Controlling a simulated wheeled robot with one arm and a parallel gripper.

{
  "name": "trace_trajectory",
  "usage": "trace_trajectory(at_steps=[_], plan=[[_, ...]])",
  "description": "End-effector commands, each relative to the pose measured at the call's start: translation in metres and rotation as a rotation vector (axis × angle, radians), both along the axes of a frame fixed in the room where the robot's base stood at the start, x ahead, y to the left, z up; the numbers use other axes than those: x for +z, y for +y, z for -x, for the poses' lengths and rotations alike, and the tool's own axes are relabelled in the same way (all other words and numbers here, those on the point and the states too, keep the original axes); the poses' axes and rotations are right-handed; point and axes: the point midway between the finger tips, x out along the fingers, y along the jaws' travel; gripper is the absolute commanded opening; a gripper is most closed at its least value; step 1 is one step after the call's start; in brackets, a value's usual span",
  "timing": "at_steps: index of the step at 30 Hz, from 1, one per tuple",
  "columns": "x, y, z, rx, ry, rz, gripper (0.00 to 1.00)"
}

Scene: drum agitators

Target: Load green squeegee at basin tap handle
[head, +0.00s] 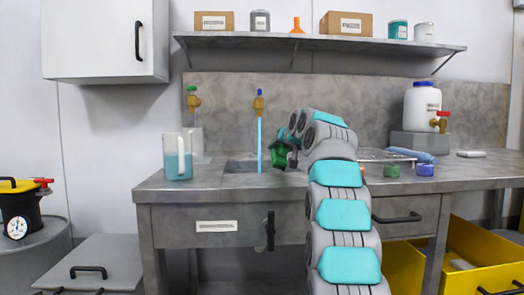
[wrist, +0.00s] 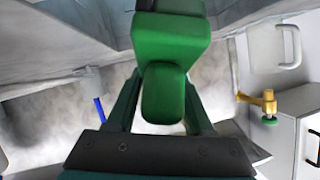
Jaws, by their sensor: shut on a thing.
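My gripper (head: 286,145) is shut on the green squeegee (head: 281,158) and holds it above the bench, just right of the basin. In the wrist view the squeegee (wrist: 165,85) fills the middle, between the two fingers (wrist: 158,110). The basin (head: 240,167) is a recess in the grey worktop, partly hidden by my arm. A brass tap with a blue top (head: 259,100) stands over it, with a blue vertical strip below. Another brass tap with a green handle (head: 193,98) is at the left; it also shows in the wrist view (wrist: 268,105). The squeegee is apart from both taps.
A measuring jug of blue liquid (head: 178,165) stands left of the basin. A shelf (head: 320,42) overhangs the back. A wall cabinet (head: 100,40) hangs upper left.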

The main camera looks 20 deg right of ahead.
Motion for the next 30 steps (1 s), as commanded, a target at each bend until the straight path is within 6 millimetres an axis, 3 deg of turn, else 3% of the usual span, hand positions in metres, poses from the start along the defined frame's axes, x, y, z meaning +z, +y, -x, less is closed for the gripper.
trace_trajectory(at_steps=[13,30], plan=[[0.005,-0.002,0.004,-0.001,-0.002,0.000,0.00],[0.037,-0.017,0.041,0.001,0.000,0.000,0.00]])
